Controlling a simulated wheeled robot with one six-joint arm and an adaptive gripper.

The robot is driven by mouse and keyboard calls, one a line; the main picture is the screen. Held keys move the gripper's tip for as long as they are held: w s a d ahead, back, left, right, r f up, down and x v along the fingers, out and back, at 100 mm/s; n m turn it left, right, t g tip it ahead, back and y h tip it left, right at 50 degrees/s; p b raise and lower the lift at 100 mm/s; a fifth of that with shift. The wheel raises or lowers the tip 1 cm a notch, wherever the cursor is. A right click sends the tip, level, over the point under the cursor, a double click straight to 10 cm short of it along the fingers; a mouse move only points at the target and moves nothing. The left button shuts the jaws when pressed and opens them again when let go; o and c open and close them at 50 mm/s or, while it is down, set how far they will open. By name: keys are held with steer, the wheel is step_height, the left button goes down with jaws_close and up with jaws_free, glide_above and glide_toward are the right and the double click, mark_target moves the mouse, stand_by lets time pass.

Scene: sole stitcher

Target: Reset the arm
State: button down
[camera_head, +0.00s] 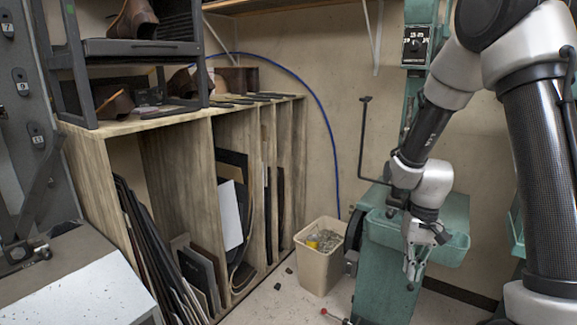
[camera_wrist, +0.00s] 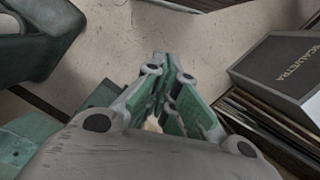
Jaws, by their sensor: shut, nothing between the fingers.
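My arm reaches down from the upper right in the head view, in front of the green machine (camera_head: 385,262). My gripper (camera_head: 411,286) points down beside the machine's green tray and looks empty. In the wrist view my gripper (camera_wrist: 165,58) shows its two green-padded fingers with the tips together, shut on nothing. The floor lies beyond the fingertips.
A bin (camera_head: 319,268) with scraps stands left of the machine. A wooden shelf unit (camera_head: 100,188) holds upright sheets and boards. A box marked with letters (camera_wrist: 284,62) lies at the right of the wrist view. Dark scraps lie on the floor near the bin.

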steer(key=s+d+r+t, duration=0.2)
steer(key=s+r, duration=0.6)
steer(key=r, duration=0.4)
steer(key=s+d+r+t+h, duration=0.1)
steer(key=s+d+r+t, duration=0.2)
steer(key=s+r, duration=0.5)
step_height(320, 180, up, 4)
steer(key=shift+r+n+t, duration=0.1)
steer(key=shift+n+t, duration=0.3)
steer(key=shift+t, duration=0.3)
steer(key=shift+s, duration=0.1)
